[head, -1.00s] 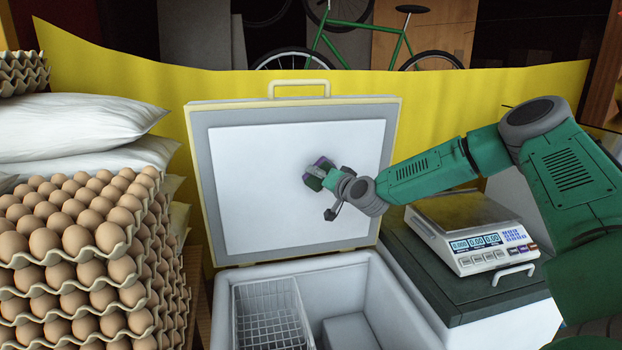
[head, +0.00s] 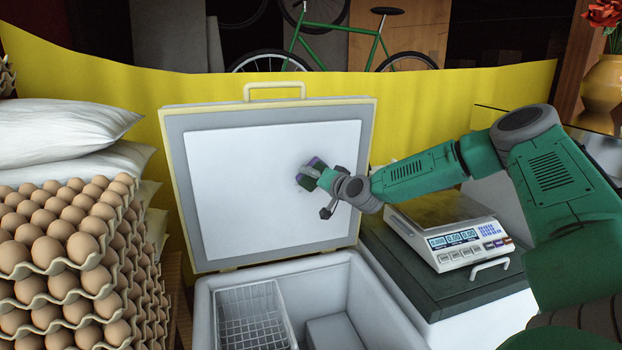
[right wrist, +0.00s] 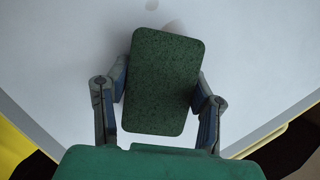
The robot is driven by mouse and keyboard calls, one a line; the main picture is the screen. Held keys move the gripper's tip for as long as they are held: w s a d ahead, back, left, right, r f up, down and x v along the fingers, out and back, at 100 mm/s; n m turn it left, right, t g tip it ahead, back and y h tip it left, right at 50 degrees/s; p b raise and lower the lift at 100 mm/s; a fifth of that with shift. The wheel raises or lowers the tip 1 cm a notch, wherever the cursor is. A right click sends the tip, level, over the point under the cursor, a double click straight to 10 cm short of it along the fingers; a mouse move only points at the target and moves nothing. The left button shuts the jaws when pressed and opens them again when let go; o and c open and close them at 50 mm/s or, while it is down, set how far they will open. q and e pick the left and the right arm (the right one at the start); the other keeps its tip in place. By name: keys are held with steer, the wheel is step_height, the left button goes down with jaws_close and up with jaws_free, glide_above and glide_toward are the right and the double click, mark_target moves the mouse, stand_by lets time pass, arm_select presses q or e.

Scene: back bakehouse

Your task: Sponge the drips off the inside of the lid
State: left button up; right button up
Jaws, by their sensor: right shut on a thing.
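The chest freezer's lid (head: 240,190) stands open and upright, its white inner panel facing me. My right gripper (head: 318,176) is in front of the panel, right of its middle, shut on a sponge (head: 308,172). In the right wrist view, the sponge (right wrist: 163,82) shows its dark green face between the two fingers of the gripper (right wrist: 160,95). The sponge is at or very close to the panel; I cannot tell if it touches. Faint drips (right wrist: 174,27) show on the panel just beyond the sponge's edge. My left gripper is out of view.
The open freezer (head: 365,300) holds a wire basket (head: 250,318). A scale (head: 455,235) stands on the dark counter to the right, below my right arm. Stacked egg trays (head: 70,250) and white sacks (head: 60,125) crowd the left.

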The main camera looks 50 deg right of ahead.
steer(key=s+a+p, duration=0.1)
steer(key=s, duration=0.1)
steer(key=s+a+p, duration=0.1)
steer(key=s+p, duration=0.1)
steer(key=shift+s+a+f, duration=0.1)
steer(key=shift+a+f, duration=0.1)
steer(key=shift+s+a+f+p, duration=0.2)
steer(key=shift+s+a+p, duration=0.1)
steer(key=shift+s, duration=0.2)
steer(key=shift+s, duration=0.1)
steer(key=shift+s+a+f+p, duration=0.15)
steer(key=shift+s+a+p, duration=0.25)
steer(key=shift+s, duration=0.2)
steer(key=shift+s+a+f+p, duration=0.1)
steer(key=shift+s+a+p, duration=0.2)
steer(key=shift+s+p, duration=0.25)
